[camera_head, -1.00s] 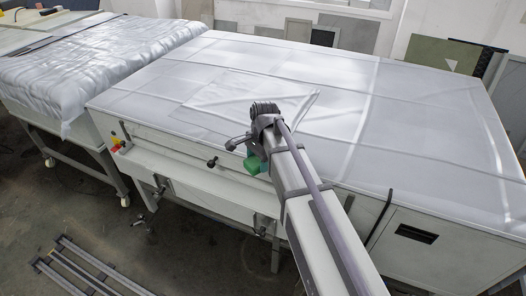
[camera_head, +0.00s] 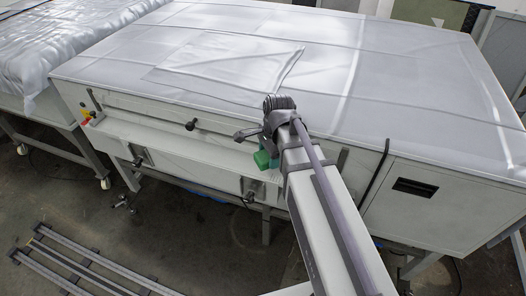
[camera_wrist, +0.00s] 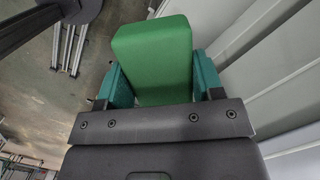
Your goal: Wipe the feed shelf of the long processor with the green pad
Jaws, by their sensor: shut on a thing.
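The long white processor (camera_head: 420,215) fills the middle and right of the head view, with clear sheeting over its top. Its pale feed shelf (camera_head: 165,143) runs along the front side, below the top edge. My gripper (camera_wrist: 158,78) is shut on the green pad (camera_wrist: 153,50), whose block shape stands out between two teal fingers in the wrist view. In the head view the green pad (camera_head: 263,159) shows at the front of the processor, near the shelf's right part. My arm hides some of that part. I cannot tell whether the pad touches the shelf.
Black knobs (camera_head: 191,125) and latches stick out along the processor's front. A red and yellow switch (camera_head: 85,117) sits at its left end. A sheeted machine (camera_head: 40,50) stands left. Metal rails (camera_head: 85,265) lie on the floor, with bare floor around them.

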